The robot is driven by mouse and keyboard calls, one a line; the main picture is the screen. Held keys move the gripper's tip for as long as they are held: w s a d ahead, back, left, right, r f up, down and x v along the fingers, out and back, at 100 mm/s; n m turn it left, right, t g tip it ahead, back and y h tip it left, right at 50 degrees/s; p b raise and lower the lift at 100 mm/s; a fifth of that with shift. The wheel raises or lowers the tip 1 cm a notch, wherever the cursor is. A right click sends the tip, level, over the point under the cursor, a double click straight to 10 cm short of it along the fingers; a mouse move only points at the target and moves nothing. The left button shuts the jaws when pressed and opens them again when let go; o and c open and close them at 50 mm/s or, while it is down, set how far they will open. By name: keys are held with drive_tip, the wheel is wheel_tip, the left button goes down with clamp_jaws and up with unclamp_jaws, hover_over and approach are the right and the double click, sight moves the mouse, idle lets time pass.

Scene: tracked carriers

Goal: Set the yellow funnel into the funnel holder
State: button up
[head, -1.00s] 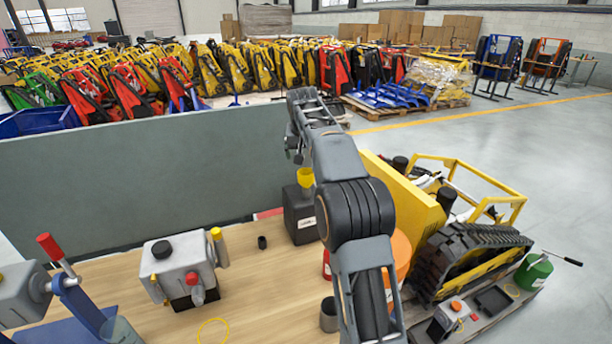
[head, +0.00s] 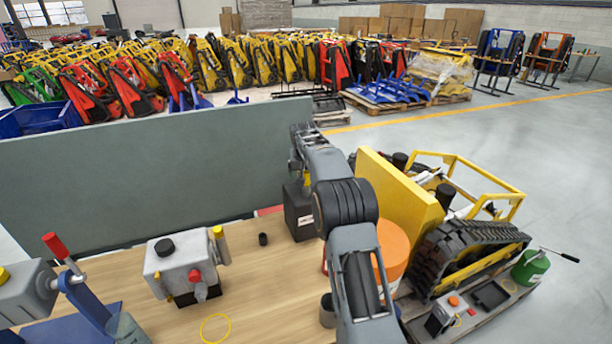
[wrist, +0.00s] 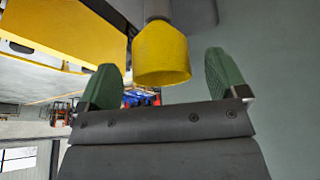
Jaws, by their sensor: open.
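The yellow funnel (wrist: 162,55) shows in the wrist view, wide end toward my gripper and narrow end at a grey neck (wrist: 158,10). My gripper (wrist: 160,62) is open, with one green finger to each side of the funnel and gaps between. In the head view my arm hides the funnel and my fingers. The black canister (head: 299,214) stands behind my arm at the back of the bench. I cannot tell for sure which thing is the funnel holder; a dark grey open cup (head: 327,311) stands beside my arm.
A grey pump box (head: 181,265), a small black cap (head: 263,239) and a yellow ring (head: 215,328) are on the wooden bench (head: 262,285). A grey panel (head: 130,180) stands behind. An orange bucket (head: 393,250) and a tracked carrier (head: 462,262) are at the right.

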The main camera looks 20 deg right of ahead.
drive_tip(key=shift+x, duration=1.1)
drive_tip(key=shift+c, duration=0.2)
drive_tip(key=c, duration=1)
drive_tip(key=shift+o, duration=0.2)
drive_tip(key=shift+r, duration=0.15)
